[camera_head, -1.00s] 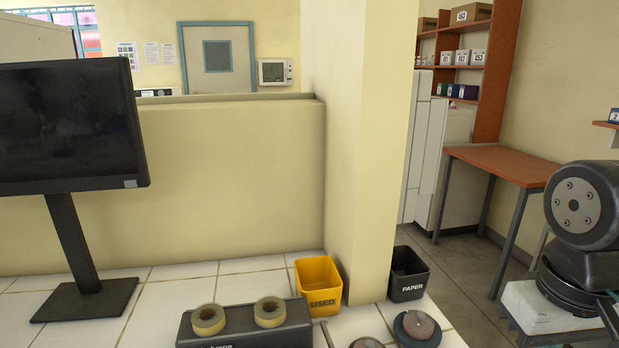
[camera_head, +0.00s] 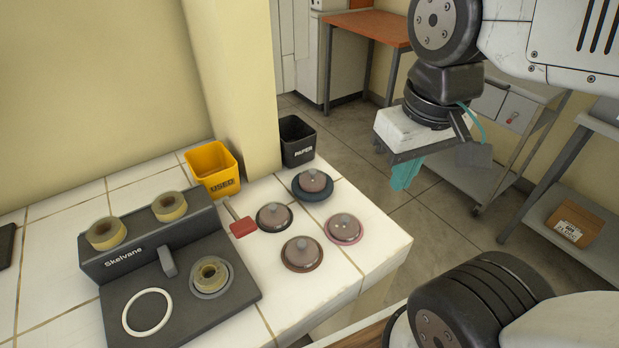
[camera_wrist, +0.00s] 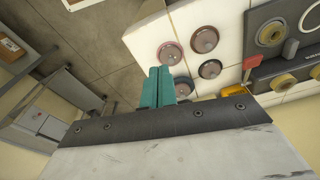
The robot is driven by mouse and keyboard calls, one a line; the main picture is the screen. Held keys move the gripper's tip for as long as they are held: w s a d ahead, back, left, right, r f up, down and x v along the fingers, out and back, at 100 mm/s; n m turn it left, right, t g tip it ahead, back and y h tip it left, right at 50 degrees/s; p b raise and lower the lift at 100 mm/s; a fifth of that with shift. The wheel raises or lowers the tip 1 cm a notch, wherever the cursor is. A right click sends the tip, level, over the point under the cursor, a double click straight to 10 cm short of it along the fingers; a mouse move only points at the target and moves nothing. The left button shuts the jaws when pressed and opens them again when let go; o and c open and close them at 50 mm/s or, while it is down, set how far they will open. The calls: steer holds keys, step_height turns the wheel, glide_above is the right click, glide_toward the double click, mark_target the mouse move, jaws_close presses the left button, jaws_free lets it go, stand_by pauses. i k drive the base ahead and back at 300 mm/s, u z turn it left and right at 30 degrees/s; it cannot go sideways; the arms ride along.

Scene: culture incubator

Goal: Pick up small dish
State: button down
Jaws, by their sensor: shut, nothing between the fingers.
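Several round lidded dishes with knobs stand on the white tiled counter. In the head view they are a blue-rimmed dish (camera_head: 312,184) at the back, a black-rimmed dish (camera_head: 274,217) at left, a pink-rimmed dish (camera_head: 344,228) at right and a brown-rimmed dish (camera_head: 302,254) in front. The black-rimmed and pink-rimmed ones look smaller; I cannot tell which is the small dish. My gripper (camera_head: 405,173), with teal fingers, is shut and empty, to the right of the counter. In the wrist view its fingers (camera_wrist: 161,86) point toward the dishes and partly cover the blue-rimmed dish.
A dark Skelvane device (camera_head: 215,262) with tape-like rings stands left of the dishes. A yellow USED bin (camera_head: 211,169) and a black PAPER bin (camera_head: 297,141) stand behind. The counter's right edge drops to the floor.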

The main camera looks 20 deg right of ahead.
mark_target(312, 191)
steer(key=k, duration=0.5)
steer(key=z, duration=2.45)
steer(key=i, duration=1.2)
steer(key=u, duration=2.85)
steer(key=i, duration=0.5)
steer(key=u, duration=0.05)
